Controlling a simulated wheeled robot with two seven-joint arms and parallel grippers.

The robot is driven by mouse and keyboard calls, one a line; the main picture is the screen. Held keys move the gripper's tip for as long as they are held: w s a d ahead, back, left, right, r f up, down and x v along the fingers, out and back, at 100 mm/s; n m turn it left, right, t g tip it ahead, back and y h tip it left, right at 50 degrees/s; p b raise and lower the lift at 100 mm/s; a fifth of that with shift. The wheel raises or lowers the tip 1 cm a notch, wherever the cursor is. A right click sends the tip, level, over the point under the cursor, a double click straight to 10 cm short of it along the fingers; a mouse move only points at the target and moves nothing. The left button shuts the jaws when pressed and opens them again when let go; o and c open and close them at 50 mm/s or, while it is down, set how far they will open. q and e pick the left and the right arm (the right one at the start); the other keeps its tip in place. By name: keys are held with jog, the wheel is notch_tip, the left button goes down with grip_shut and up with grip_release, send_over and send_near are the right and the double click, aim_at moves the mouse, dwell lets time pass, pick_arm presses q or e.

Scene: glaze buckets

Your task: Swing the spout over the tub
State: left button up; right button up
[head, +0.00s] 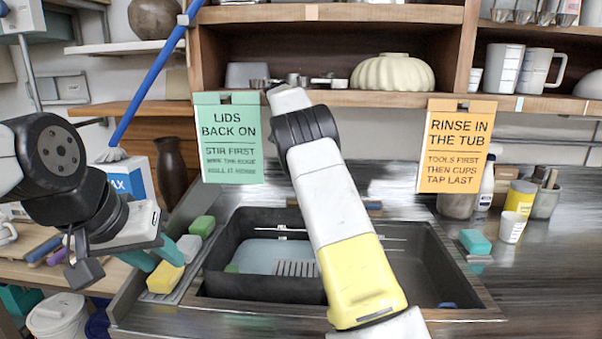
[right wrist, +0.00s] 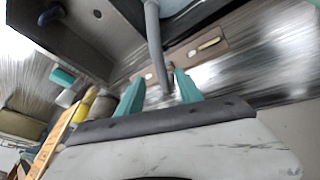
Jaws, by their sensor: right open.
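The tub (head: 225,262) is a dark box in the left part of the sink, with a pale blue board and a ribbed piece inside. In the right wrist view the spout (right wrist: 155,45) is a grey pipe running up from its tap plate (right wrist: 205,45). Its far end is out of frame, and my arm hides it in the head view. My right gripper (right wrist: 160,88) is open, its teal fingers on either side of the spout's lower part; contact is unclear. My left gripper (head: 161,258) is open and empty above the sponges, left of the sink.
The right sink basin (head: 425,270) holds a small blue item. A yellow sponge (head: 165,278) and a green sponge (head: 202,226) lie left of the sink. A teal sponge (head: 475,242) and cups stand right. Hanging signs and a shelf are behind.

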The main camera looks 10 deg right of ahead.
jog(key=shift+s+d, duration=0.1)
jog(key=shift+d, duration=0.1)
jog(key=c, duration=0.5)
jog(key=s+d+y, duration=0.1)
jog(key=s+d+r+t+y, duration=0.1)
jog(key=d, duration=0.2)
jog(key=shift+s+r+n+y, duration=0.2)
jog(key=shift+s+n+y, duration=0.2)
grip_shut()
jog(key=s+d+r+t+y, duration=0.25)
jog(key=s+d+t, duration=0.2)
jog(key=s, duration=0.25)
jog(key=a+x, duration=0.2)
jog(key=x, duration=1.1)
jog(key=shift+w+a+r+g, duration=0.2)
jog(key=shift+w+a+g, duration=0.05)
jog(key=shift+g, duration=0.1)
